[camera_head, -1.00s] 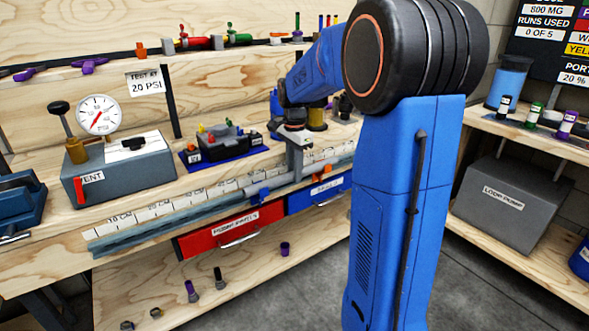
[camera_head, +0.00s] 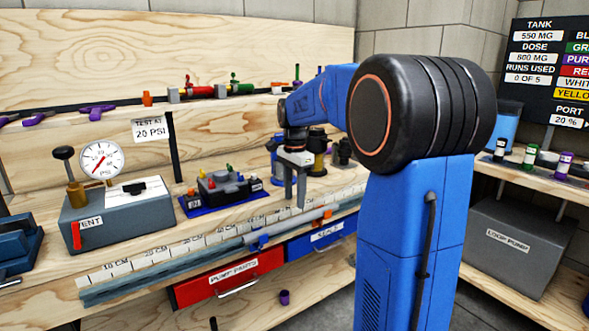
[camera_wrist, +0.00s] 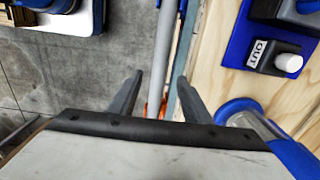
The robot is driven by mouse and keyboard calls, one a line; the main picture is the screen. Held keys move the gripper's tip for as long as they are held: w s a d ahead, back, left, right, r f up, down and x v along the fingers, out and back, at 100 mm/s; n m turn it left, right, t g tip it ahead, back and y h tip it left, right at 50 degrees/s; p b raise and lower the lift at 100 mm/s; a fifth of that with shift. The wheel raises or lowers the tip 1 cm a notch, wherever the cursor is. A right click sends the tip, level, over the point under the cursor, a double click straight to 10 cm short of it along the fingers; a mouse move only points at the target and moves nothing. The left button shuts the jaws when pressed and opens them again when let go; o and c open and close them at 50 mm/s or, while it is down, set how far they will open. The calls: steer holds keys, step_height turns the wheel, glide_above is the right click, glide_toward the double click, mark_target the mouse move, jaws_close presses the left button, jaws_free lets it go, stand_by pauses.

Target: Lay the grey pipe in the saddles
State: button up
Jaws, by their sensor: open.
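The grey pipe (camera_head: 300,221) lies lengthwise along the bench's front edge in the head view, at the blue saddle (camera_head: 258,241) and the orange saddle (camera_head: 327,212). It appears to rest in them, but how deep it sits cannot be told. In the wrist view the pipe (camera_wrist: 167,40) runs up the picture, with a bit of orange near the fingers. My gripper (camera_head: 295,205) is open and empty, fingers pointing down, slightly above the pipe. In the wrist view my gripper (camera_wrist: 160,78) has its fingers apart, with the pipe showing between them, closer to the right finger.
A ruler strip (camera_head: 200,242) runs behind the pipe. Red (camera_head: 232,277) and blue (camera_head: 322,236) drawers are below. A black device on a blue mat (camera_head: 225,200) and a gauge box (camera_head: 118,218) stand on the bench.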

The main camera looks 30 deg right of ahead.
step_height(320, 180, up, 10)
steer(key=shift+f, duration=0.2)
stand_by(0.6)
steer(key=s+a+f+n+t, duration=0.1)
steer(key=s+a+f+n, duration=0.4)
steer(key=s, duration=0.5)
steer(key=s+a+f+n+t, duration=0.2)
steer(key=s+a+f+n, duration=0.3)
steer(key=s, duration=0.5)
steer(key=s+a+f+n+t, duration=0.1)
steer(key=s+a+f+n, duration=0.4)
steer(key=s, duration=0.5)
step_height(320, 180, down, 2)
steer(key=n, duration=0.2)
steer(key=shift+a+n+t, duration=0.3)
steer(key=shift+a+t, duration=0.1)
steer(key=shift+s, duration=0.1)
